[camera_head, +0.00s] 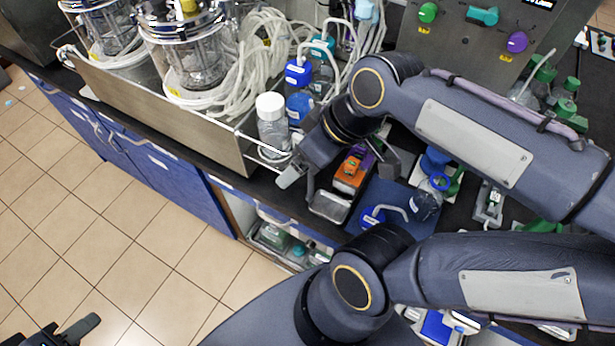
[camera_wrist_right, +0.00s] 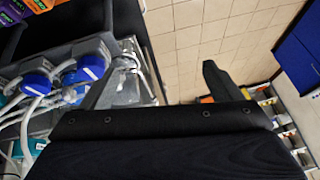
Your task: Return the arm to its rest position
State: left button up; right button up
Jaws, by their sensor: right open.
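My right gripper (camera_wrist_right: 166,66) is open, with its two black fingers well apart and floor tiles showing between them. Nothing is between its fingers. In the head view my right arm (camera_head: 470,140) reaches in from the right over the bench. Its wrist is beside an orange box (camera_head: 347,172), close to the bench's front edge. My left gripper (camera_head: 75,326) is at the lower left corner over the floor. Its dark fingers are apart and look empty; part of it is cut off. My left arm (camera_head: 500,285) crosses the lower right, and its forearm leaves the frame at the bottom.
A metal tray (camera_head: 165,125) with glass vessels and white tubing stands on the bench. A white-capped bottle (camera_head: 271,125) is close to my right wrist. Blue-capped bottles (camera_wrist_right: 85,68) show left of the right fingers. The tiled floor (camera_head: 120,240) in front is clear.

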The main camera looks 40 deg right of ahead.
jog(key=f+m, duration=0.1)
jog(key=s+a+f+m, duration=0.1)
jog(key=m, duration=0.1)
jog(key=s+f+m+t, duration=0.1)
jog(key=m, duration=0.1)
jog(key=shift+s+a+f, duration=0.15)
jog(key=shift+s+a, duration=0.05)
jog(key=shift+a, duration=0.1)
